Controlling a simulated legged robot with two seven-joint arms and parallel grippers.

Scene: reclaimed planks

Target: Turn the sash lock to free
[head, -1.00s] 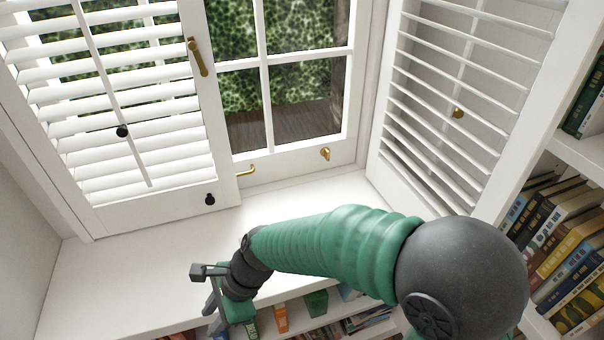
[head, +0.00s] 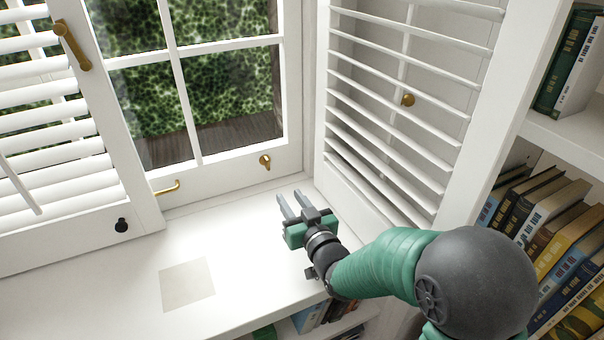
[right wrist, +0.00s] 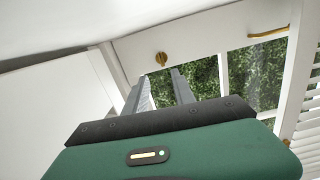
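The small brass turn-piece (head: 265,161), which looks like the sash lock, sits on the white bottom rail of the window. It also shows in the right wrist view (right wrist: 161,58), beyond and between my fingertips. My right gripper (head: 291,200) is over the sill, below and slightly right of the brass piece, fingers pointing toward the window. Its two fingers are apart with nothing between them; the right wrist view (right wrist: 161,76) shows the same gap. The gripper is clear of the lock. My left gripper is not in view.
A brass hook-shaped handle (head: 168,188) is on the same rail to the left. The left shutter carries a brass lever (head: 72,45) and a black knob (head: 121,225). The right louvred shutter (head: 345,185) stands close beside my gripper. The white sill (head: 240,240) is mostly clear.

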